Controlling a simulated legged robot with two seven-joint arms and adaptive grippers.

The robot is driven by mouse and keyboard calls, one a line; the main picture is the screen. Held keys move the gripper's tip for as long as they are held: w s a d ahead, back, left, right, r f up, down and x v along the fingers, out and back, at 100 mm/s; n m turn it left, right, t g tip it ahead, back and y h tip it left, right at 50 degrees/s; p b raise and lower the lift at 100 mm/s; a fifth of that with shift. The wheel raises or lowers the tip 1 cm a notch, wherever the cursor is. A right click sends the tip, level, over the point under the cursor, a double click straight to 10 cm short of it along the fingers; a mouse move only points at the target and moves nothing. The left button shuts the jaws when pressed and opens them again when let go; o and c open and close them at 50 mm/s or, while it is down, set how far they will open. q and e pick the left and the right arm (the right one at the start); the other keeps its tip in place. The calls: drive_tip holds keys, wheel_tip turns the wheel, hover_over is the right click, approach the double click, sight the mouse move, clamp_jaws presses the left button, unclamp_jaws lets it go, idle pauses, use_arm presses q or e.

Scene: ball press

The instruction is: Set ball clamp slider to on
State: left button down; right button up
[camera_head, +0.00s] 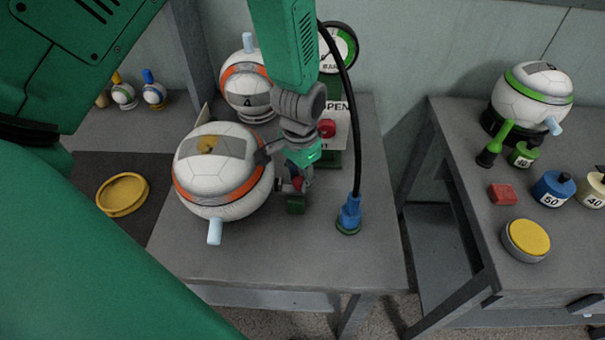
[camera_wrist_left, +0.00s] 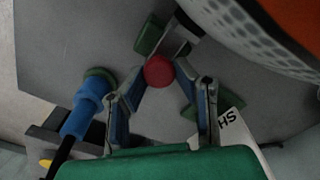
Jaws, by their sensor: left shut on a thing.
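The ball clamp slider shows as a round red knob (camera_wrist_left: 159,71) with green blocks (camera_wrist_left: 150,36) beside the large ball in the left wrist view. In the head view, a green block (camera_head: 296,205) of it shows just right of the front white ball (camera_head: 222,168) with orange bands. My left gripper (camera_head: 298,183) points down there; its fingers (camera_wrist_left: 164,78) are shut on the red knob, one on each side. In the head view the gripper mostly hides the knob. The slider's on or off marking cannot be read. My right gripper is out of view.
A blue plug (camera_head: 349,215) with a black cable stands right of the slider. A second ball (camera_head: 247,90), a gauge (camera_head: 341,48) and a red button (camera_head: 327,128) are behind. The table front is clear.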

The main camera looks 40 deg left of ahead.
sight(298, 180)
use_arm(q)
drive_tip(key=shift+s+d+f, duration=0.1)
drive_tip(key=shift+s+d, duration=0.05)
drive_tip(key=shift+s, duration=0.1)
drive_tip(key=c, duration=1.7)
unclamp_jaws()
drive_tip(key=o, duration=0.4)
drive_tip(key=shift+o, duration=0.2)
drive_tip(key=shift+s+a, duration=0.1)
drive_tip(key=shift+a, duration=0.2)
drive_tip(key=shift+r, duration=0.2)
wheel_tip(298, 180, up, 12)
drive_tip(key=shift+f, duration=0.15)
